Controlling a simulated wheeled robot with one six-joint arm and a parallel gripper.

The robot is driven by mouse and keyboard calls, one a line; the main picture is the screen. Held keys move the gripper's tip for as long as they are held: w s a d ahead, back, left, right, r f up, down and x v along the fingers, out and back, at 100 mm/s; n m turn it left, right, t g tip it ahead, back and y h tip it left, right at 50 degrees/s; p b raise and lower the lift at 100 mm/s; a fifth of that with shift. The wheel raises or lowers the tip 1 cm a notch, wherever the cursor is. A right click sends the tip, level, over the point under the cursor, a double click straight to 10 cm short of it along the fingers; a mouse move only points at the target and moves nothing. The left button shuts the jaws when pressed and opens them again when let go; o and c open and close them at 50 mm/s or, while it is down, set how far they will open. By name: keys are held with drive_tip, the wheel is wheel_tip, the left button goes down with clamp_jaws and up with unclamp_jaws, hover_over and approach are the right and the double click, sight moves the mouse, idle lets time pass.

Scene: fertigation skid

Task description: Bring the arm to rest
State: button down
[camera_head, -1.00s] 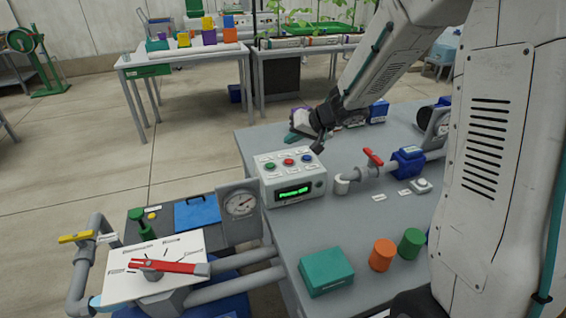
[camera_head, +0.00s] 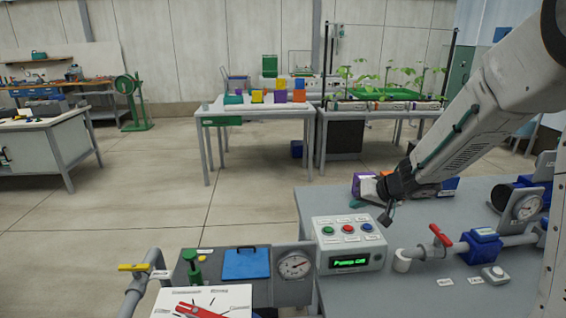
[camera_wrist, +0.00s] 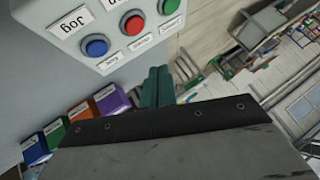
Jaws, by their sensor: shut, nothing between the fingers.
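My gripper (camera_head: 359,204) is at the end of my arm, which reaches in from the right over the grey bench (camera_head: 445,285). It is behind the control box (camera_head: 349,259), apart from it. In the wrist view the teal fingers (camera_wrist: 156,87) are together with nothing between them. The control box's button face (camera_wrist: 113,30) shows beyond them at the upper left. In the head view the box has green, red and blue buttons and a lit green display. My wrist partly hides a row of coloured boxes, including a purple one (camera_head: 366,184).
A red-handled valve (camera_head: 440,236) and a blue pump unit (camera_head: 481,246) stand right of the control box. A gauge (camera_head: 294,265) and blue-lidded case (camera_head: 246,263) are at its left. Open floor lies beyond, before tables with coloured blocks (camera_head: 280,96) and plants (camera_head: 392,80).

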drive_tip(key=d+h, duration=0.1)
drive_tip(key=d, duration=0.1)
drive_tip(key=d+h, duration=0.1)
drive_tip(key=d, duration=0.1)
drive_tip(key=d+h, duration=0.1)
drive_tip(key=d, duration=0.1)
drive_tip(key=shift+f+t+h, duration=0.3)
drive_tip(key=shift+f+h, duration=0.1)
drive_tip(key=s+d+r+g+h, duration=0.2)
drive_tip(key=s+d+r+h, duration=0.1)
drive_tip(key=s, duration=0.5)
drive_tip(key=s+d+r+g+h, duration=0.3)
drive_tip(key=s+r, duration=0.1)
drive_tip(key=s, duration=0.4)
drive_tip(key=s+a+r+y, duration=0.1)
drive_tip(key=s+a+r, duration=0.1)
drive_tip(key=s+a, duration=0.2)
drive_tip(key=s+a+r+g+y, duration=0.1)
drive_tip(key=s+a, duration=0.3)
drive_tip(key=s, duration=0.6)
drive_tip(key=s+a+r+g+y, duration=0.1)
drive_tip(key=s+a+r+y, duration=0.1)
drive_tip(key=s, duration=0.5)
drive_tip(key=shift+s+a+r+n+y, duration=0.25)
drive_tip(key=shift+a+r+n+y, duration=0.25)
drive_tip(key=shift+a, duration=0.75)
drive_tip(key=shift+f, duration=0.1)
